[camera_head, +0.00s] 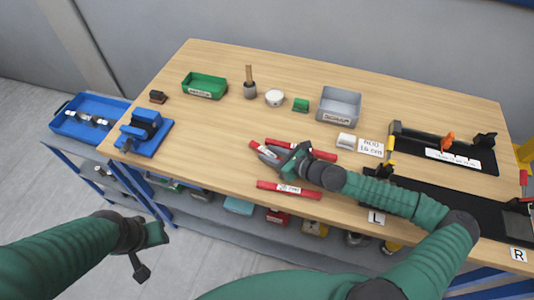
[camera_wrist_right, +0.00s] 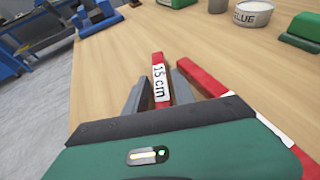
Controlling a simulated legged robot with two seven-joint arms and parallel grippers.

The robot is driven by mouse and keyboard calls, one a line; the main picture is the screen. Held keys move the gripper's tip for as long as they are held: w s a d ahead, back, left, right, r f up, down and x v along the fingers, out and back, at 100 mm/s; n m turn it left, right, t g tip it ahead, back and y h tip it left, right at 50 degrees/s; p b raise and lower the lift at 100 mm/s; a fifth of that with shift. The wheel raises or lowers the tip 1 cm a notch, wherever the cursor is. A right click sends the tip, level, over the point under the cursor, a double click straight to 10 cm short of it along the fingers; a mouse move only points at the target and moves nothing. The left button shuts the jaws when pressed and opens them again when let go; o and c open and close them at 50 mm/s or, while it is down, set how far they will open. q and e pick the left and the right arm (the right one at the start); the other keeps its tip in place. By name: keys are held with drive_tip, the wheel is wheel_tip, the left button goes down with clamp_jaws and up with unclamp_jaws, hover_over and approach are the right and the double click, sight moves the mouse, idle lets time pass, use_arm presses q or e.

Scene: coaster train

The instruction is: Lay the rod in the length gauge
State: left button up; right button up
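Red rods with white labels lie on the table. One rod (camera_head: 262,148) is at my right gripper (camera_head: 266,158); in the wrist view its label reads about 15 cm (camera_wrist_right: 159,80). There the right gripper's open fingers (camera_wrist_right: 158,95) stand on either side of this rod, with a gap at the left finger. A second rod (camera_head: 318,154) lies just behind the gripper, and a third rod (camera_head: 289,190) lies in front. A black fixture with an orange slider (camera_head: 447,142), apparently the length gauge, is at the right. My left gripper (camera_head: 145,248) hangs off the table's front left; its fingers are unclear.
A card reading about "ROD 16 cm" (camera_head: 371,148) lies between the rods and the fixture. A long black tray (camera_head: 430,193) with L and R tags runs along the front right. A grey bin (camera_head: 340,106), green tray (camera_head: 204,86) and white pot (camera_head: 274,98) stand behind.

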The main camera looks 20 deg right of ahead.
drive_tip(key=shift+s, duration=0.1)
drive_tip(key=shift+c, duration=1.3)
drive_tip(key=shift+d, duration=0.2)
clamp_jaws()
